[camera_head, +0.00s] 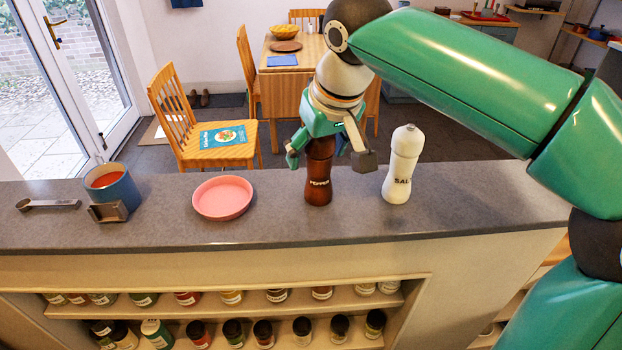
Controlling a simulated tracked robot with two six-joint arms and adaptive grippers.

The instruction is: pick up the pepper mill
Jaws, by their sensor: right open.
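The pepper mill (318,184) is a dark brown, turned wooden mill with a white "PEPPER" label. It stands upright on the grey counter. My right gripper (329,164) is above it with its fingers open, one to each side of the mill's upper part. The mill's top is hidden behind the gripper, and I cannot tell whether a finger touches it. My left gripper is not in view.
A white salt mill (402,166) stands close to the right of the pepper mill. A pink plate (223,198), a blue pot (115,188) with red contents and a measuring spoon (48,204) are on the counter (270,225) to the left. Jars fill the shelves below.

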